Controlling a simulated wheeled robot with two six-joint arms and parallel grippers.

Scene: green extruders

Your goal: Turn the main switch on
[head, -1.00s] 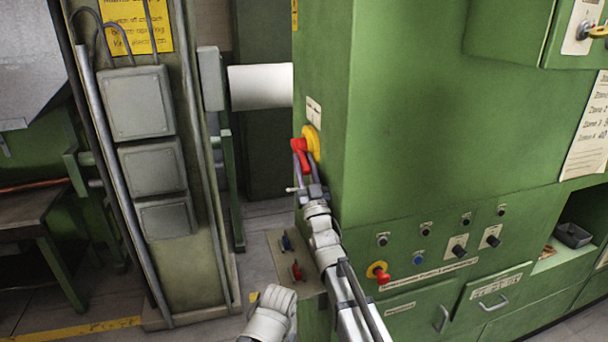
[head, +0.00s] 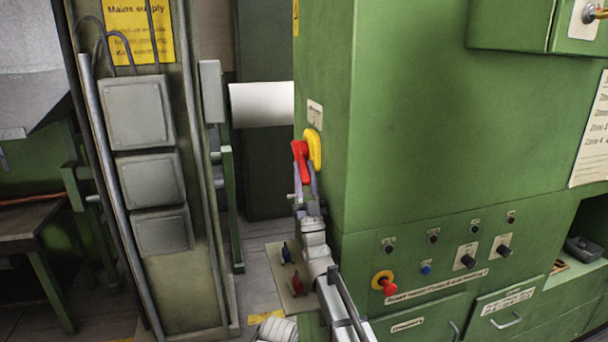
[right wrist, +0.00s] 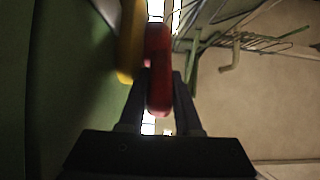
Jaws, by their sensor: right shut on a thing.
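The main switch is a red handle (head: 299,158) on a yellow plate (head: 314,149), on the left side face of the green cabinet (head: 430,120). My right gripper (head: 305,188) reaches up to the handle from below and is shut on it. In the right wrist view the red handle (right wrist: 158,70) stands between my two fingers (right wrist: 159,100), with the yellow plate (right wrist: 131,40) beside it on the left. The handle looks close to upright. My left gripper does not show clearly; a white arm part shows at the bottom edge of the head view.
A red and yellow button (head: 384,283) and several small knobs sit on the cabinet front. Grey boxes (head: 150,180) on a post stand at left. A small plate with blue and red levers (head: 286,268) is beside my right arm.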

